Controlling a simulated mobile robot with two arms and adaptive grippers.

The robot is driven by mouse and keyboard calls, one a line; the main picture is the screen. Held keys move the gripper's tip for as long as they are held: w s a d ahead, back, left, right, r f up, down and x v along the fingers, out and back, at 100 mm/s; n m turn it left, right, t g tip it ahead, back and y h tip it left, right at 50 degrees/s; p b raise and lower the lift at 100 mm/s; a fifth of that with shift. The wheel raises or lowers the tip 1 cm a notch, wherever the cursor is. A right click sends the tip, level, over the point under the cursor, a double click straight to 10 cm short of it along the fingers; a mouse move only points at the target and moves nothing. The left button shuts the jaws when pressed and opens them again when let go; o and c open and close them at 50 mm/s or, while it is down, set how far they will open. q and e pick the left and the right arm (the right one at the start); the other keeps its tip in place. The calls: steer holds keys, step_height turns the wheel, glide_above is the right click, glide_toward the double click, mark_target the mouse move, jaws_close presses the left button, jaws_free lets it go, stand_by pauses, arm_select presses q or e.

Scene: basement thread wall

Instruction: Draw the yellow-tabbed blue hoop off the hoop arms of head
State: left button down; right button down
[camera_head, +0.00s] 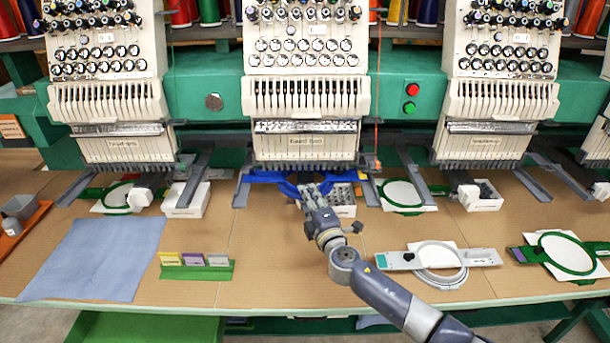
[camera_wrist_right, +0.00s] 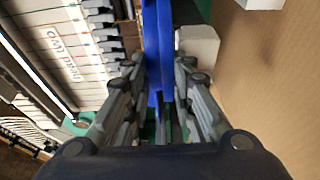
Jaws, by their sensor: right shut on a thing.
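The blue hoop (camera_head: 270,177) sits under the middle machine head (camera_head: 306,140), between that head's two grey hoop arms (camera_head: 243,186). My right gripper (camera_head: 306,190) reaches in from the front and is shut on the blue hoop's front part. In the right wrist view the blue hoop (camera_wrist_right: 157,50) runs as an upright strip between the fingers. The "head two" label (camera_wrist_right: 62,55) shows to the left there. The gripper and head hide part of the hoop. My left gripper is not in view.
White boxes (camera_head: 186,200) stand beside the middle head. Green hoops (camera_head: 402,193) sit under the side heads. A grey hoop (camera_head: 440,262) and a green hoop (camera_head: 566,253) lie at front right. A blue cloth (camera_head: 95,258) and green tab holder (camera_head: 196,266) lie front left.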

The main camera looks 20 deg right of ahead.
steer(key=shift+s, duration=0.1)
steer(key=s+a+p, duration=0.1)
steer(key=s+a, duration=0.2)
steer(key=s, duration=0.7)
steer(key=shift+s+p, duration=0.3)
steer(key=shift+p, duration=0.1)
stand_by(0.9)
steer(key=c, duration=1.3)
jaws_free()
steer(key=shift+s, duration=0.1)
